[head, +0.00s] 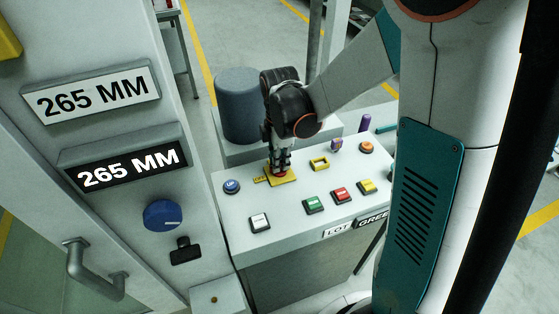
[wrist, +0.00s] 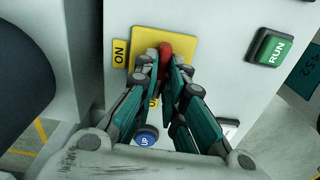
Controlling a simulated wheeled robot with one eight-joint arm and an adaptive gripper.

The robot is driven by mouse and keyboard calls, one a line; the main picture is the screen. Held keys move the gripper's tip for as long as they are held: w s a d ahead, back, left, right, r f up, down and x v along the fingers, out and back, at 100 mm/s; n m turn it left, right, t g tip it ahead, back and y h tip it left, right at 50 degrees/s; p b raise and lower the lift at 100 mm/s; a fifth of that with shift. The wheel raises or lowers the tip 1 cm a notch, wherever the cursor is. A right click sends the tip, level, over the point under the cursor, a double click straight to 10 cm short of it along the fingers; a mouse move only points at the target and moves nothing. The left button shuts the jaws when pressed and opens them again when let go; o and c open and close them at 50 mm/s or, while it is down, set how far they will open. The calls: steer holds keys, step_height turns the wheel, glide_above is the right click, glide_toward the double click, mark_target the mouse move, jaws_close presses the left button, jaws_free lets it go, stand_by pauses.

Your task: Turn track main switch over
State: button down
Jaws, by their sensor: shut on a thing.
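The main switch is a red handle (wrist: 166,48) on a yellow plate (wrist: 188,42). The plate (head: 288,180) also shows on the light grey console (head: 285,215) in the head view. A yellow ON label (wrist: 120,53) is beside the plate in the wrist view; another label there is mostly hidden by the fingers. My gripper (wrist: 163,66) is shut on the red handle, with one finger on each side of it. In the head view my gripper (head: 279,168) points down at the plate and hides most of the handle.
Around the switch are a blue button (head: 232,186), a white button (head: 260,222), a green RUN button (wrist: 269,48), a red button (head: 342,195) and a yellow frame (head: 319,163). A grey cylinder (head: 241,105) stands behind. A cabinet with 265 MM signs (head: 92,92) and a blue knob (head: 162,215) is left.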

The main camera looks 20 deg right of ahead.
steer(key=shift+n, duration=0.4)
steer(key=c, duration=1.7)
jaws_free()
steer(key=shift+r, duration=0.1)
step_height(320, 180, up, 12)
steer(key=shift+f, duration=0.1)
